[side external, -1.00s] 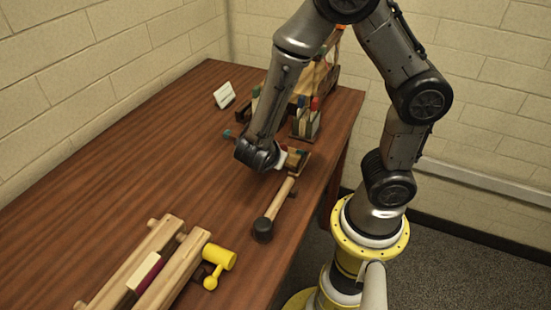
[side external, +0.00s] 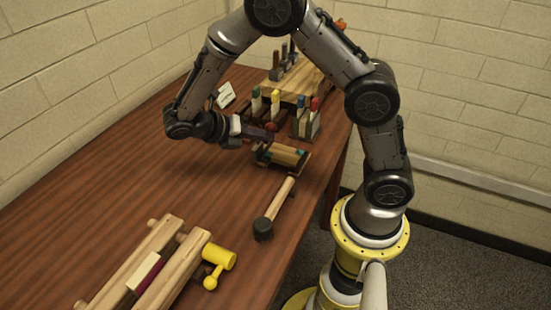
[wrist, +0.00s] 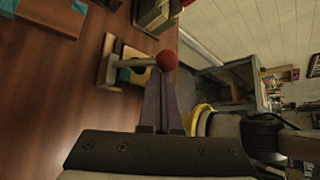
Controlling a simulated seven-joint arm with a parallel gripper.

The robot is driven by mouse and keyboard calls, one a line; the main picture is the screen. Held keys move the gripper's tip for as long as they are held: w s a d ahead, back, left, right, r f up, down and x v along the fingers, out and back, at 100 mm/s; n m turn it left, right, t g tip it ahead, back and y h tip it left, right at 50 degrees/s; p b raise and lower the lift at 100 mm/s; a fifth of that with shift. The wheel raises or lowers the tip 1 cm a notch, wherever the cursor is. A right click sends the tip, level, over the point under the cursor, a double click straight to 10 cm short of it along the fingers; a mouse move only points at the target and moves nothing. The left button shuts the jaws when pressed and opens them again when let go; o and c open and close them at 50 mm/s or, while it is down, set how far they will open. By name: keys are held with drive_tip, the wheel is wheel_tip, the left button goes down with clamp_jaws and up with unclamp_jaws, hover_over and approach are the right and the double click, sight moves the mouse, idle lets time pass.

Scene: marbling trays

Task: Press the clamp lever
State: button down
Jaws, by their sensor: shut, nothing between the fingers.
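The clamp (side external: 293,167) sits on the table with a pale wooden piece (side external: 283,154) with teal ends in it. Its lever ends in a red ball knob (side external: 271,127), at the far side of the clamp. In the wrist view the red knob (wrist: 166,60) stands at the end of a pale rod that runs left to the clamp. My gripper (side external: 266,133) is shut and empty, reaching in from the left with its fingertips at the knob. In the wrist view the gripper tips (wrist: 160,84) are just below the knob; I cannot tell whether they touch it.
A mallet (side external: 275,210) lies in front of the clamp. A rack of coloured-handled tools (side external: 306,122) and a wooden block (side external: 296,84) stand behind. A white card (side external: 224,95) stands at the back left. A wooden frame with a yellow fitting (side external: 218,257) is at the front. The left tabletop is clear.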

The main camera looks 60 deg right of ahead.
drive_tip(key=shift+w+r+g, duration=0.2)
drive_tip(key=shift+w+r, duration=0.05)
drive_tip(key=shift+w, duration=0.5)
drive_tip(key=shift+w+r+g, duration=0.2)
drive_tip(key=shift+w, duration=0.6)
drive_tip(key=w+a+r, duration=0.3)
drive_tip(key=w+a, duration=0.3)
drive_tip(key=a, duration=0.1)
drive_tip(key=shift+w, duration=0.1)
